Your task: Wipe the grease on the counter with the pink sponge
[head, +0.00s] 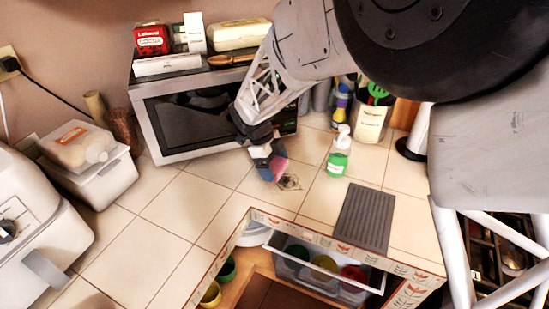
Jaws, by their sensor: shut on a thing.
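The pink sponge (279,166) is in my gripper (266,163), which is shut on it just above or on the tiled counter in front of the microwave; I cannot tell whether the sponge touches the tiles. The grease (289,183) is a small dark smudge on the counter (225,197), just to the right of and below the sponge. My gripper's fingers are small here and partly hidden by the arm's end and the sponge.
The microwave (190,123) stands behind my gripper, with boxes on top. A green soap bottle (338,158) stands right of the grease, and a grey ridged mat (365,218) lies nearer. An opening with bins (325,265) is in front. Tiles to the left are clear.

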